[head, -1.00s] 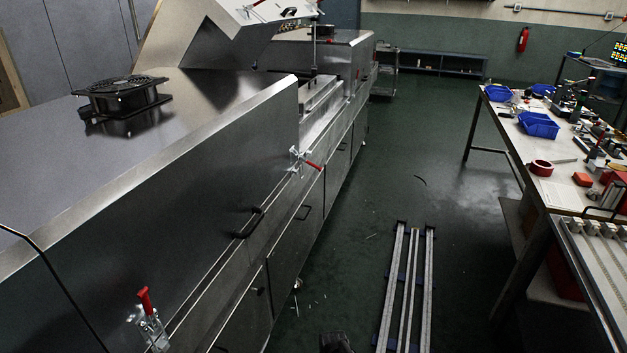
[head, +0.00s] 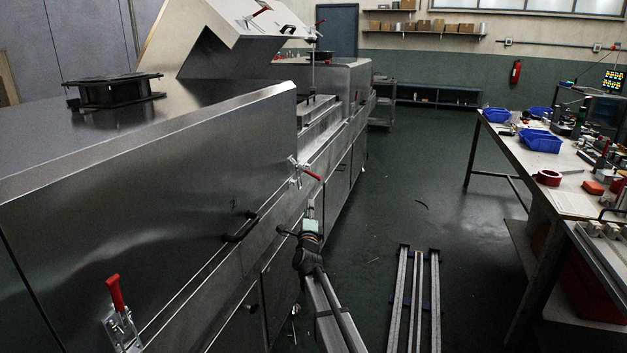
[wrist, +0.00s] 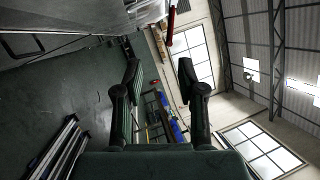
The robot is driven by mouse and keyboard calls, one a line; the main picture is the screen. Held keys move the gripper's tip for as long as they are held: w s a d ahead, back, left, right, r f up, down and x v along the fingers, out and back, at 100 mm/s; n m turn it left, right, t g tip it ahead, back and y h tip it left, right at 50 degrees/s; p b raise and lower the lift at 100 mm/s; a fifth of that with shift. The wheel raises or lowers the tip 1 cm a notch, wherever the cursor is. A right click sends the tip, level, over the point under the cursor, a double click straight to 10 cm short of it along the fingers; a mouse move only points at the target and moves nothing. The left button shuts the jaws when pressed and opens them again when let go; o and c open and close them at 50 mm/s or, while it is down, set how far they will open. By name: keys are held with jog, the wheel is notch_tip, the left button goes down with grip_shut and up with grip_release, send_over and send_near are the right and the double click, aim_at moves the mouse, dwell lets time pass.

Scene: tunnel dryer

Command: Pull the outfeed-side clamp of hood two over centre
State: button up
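Hood two is the large stainless hood (head: 150,190) on the left in the head view. Its far clamp (head: 303,172) has a red handle sticking out to the right and slightly down. Its near clamp (head: 119,318) has a red handle standing nearly upright. Which one is on the outfeed side I cannot tell. My gripper (head: 305,232) is below the far clamp in the picture, beside the hood's front and apart from the clamp. In the wrist view its two fingers (wrist: 159,70) are spread and empty. A red handle (wrist: 171,24) shows beyond them at the top.
A dark pull handle (head: 241,228) sticks out from the front, left of my gripper. A raised hood (head: 215,45) stands behind. Metal rails (head: 417,300) lie on the floor. A workbench (head: 545,170) stands at the right, with open floor between.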

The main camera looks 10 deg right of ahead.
aim_at(313, 175)
jog(key=shift+m+t, duration=0.3)
jog(key=shift+m, duration=0.5)
jog(key=x, duration=1.1)
jog(key=d+r+x, duration=0.1)
jog(key=x, duration=0.5)
jog(key=shift+s+d+b, duration=0.1)
jog(key=shift+s+b, duration=0.05)
jog(key=shift+b, duration=0.2)
jog(key=shift+c, duration=0.3)
grip_shut()
